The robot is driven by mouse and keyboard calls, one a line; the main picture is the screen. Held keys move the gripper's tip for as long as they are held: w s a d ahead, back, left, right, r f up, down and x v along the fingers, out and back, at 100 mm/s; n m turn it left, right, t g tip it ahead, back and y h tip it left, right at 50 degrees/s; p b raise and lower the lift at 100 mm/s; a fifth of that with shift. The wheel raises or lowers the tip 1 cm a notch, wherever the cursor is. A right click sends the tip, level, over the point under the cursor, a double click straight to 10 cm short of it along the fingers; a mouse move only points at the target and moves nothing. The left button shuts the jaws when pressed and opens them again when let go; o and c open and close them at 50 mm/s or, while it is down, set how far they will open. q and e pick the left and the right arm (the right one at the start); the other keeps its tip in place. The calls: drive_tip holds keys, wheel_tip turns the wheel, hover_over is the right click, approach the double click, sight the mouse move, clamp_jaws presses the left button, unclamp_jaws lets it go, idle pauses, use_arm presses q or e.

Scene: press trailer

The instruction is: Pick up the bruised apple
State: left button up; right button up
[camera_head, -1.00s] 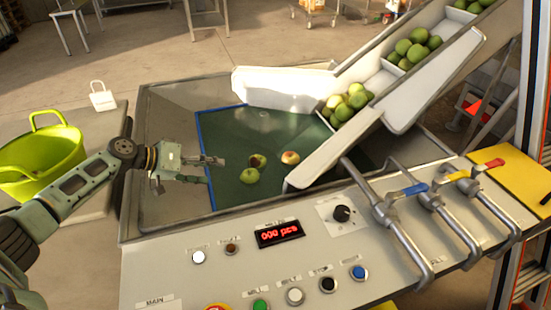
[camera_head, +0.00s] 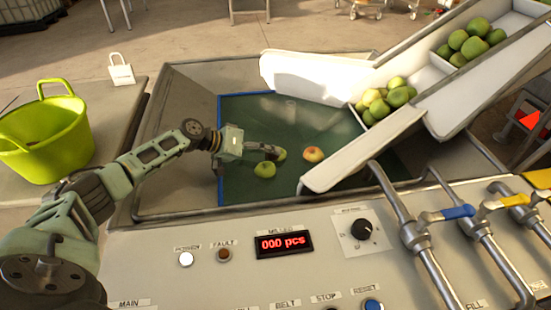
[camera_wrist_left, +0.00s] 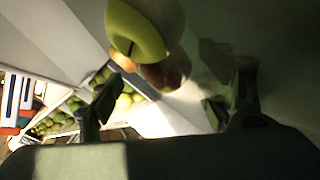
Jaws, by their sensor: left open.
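The bruised apple (camera_head: 281,154) lies on the green belt (camera_head: 240,108), mostly hidden behind my left gripper (camera_head: 266,154). In the left wrist view its dark brown side (camera_wrist_left: 168,72) shows ahead, between the two fingers of the open left gripper (camera_wrist_left: 170,95). A green apple (camera_head: 265,170) lies just in front of the gripper; in the wrist view a green apple (camera_wrist_left: 137,30) partly overlaps the brown one. A red-yellow apple (camera_head: 314,153) lies to the right. I cannot tell whether the fingers touch an apple. My right gripper is not in view.
A white chute (camera_head: 340,80) with several green apples slopes in from the right. The control panel (camera_head: 210,275) and pipes with valve handles (camera_head: 446,213) stand in front.

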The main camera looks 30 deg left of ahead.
sight(276, 156)
use_arm(q)
drive_tip(key=x, duration=0.5)
drive_tip(key=shift+a+f+b, duration=0.15)
drive_tip(key=shift+a+b, duration=0.1)
drive_tip(key=shift+b, duration=0.1)
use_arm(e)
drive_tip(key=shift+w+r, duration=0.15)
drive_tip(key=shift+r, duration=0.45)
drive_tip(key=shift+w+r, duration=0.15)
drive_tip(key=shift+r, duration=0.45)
use_arm(q)
drive_tip(key=shift+c, duration=0.6)
drive_tip(key=c, duration=1.2)
drive_tip(key=shift+r, duration=0.45)
wheel_tip(276, 156, up, 9)
drive_tip(key=shift+r+p, duration=0.15)
drive_tip(key=shift+p, duration=0.85)
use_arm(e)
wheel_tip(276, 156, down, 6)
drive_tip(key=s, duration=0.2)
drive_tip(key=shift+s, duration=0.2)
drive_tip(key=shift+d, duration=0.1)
